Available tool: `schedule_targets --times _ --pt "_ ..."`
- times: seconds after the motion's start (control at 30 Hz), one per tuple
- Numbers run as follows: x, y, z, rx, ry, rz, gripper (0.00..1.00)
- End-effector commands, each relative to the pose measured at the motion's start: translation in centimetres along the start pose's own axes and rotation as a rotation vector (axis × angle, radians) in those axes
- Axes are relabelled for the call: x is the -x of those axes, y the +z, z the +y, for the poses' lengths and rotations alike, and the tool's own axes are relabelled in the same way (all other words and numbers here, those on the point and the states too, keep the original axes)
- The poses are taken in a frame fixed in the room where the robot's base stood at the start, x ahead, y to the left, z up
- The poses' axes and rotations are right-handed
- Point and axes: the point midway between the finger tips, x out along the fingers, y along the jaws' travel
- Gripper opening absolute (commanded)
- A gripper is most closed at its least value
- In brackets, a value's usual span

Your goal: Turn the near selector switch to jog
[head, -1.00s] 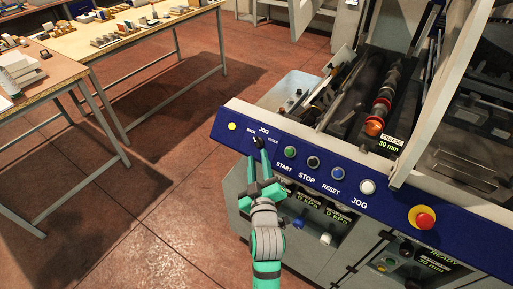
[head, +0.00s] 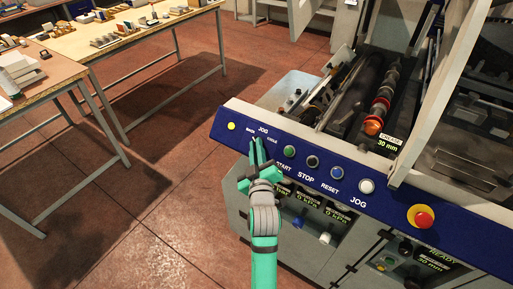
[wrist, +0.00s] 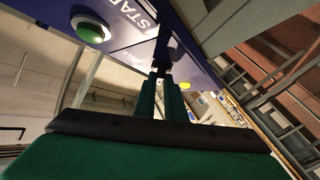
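The near selector switch (wrist: 161,66) shows in the wrist view as a small dark knob at my fingertips. In the head view my fingers mostly cover it, under the labels BACK, JOG and CYCLE at the left end of the blue panel (head: 313,196). My gripper (head: 261,143) is at the switch, with its green fingers reaching up from below. In the wrist view the fingers (wrist: 161,78) are close together, one on each side of the knob, and appear shut on it. I cannot read which label the knob points to.
Right of my gripper are the green START button (head: 289,152), the black STOP button (head: 313,162), the blue RESET button (head: 337,173) and the white JOG button (head: 366,186). A red emergency button (head: 424,219) is farther right. A yellow lamp (head: 231,126) is at left.

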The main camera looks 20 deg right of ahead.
Motion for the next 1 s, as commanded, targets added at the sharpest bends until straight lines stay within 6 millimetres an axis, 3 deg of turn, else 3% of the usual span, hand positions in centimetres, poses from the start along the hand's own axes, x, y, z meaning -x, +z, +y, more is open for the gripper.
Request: schedule_targets --times 0.47,1.0 --pt "0.01 0.11 -0.2 -0.039 0.05 -0.002 0.0" --pt "-0.07 0.06 -0.71 -0.193 0.251 -0.002 0.0"
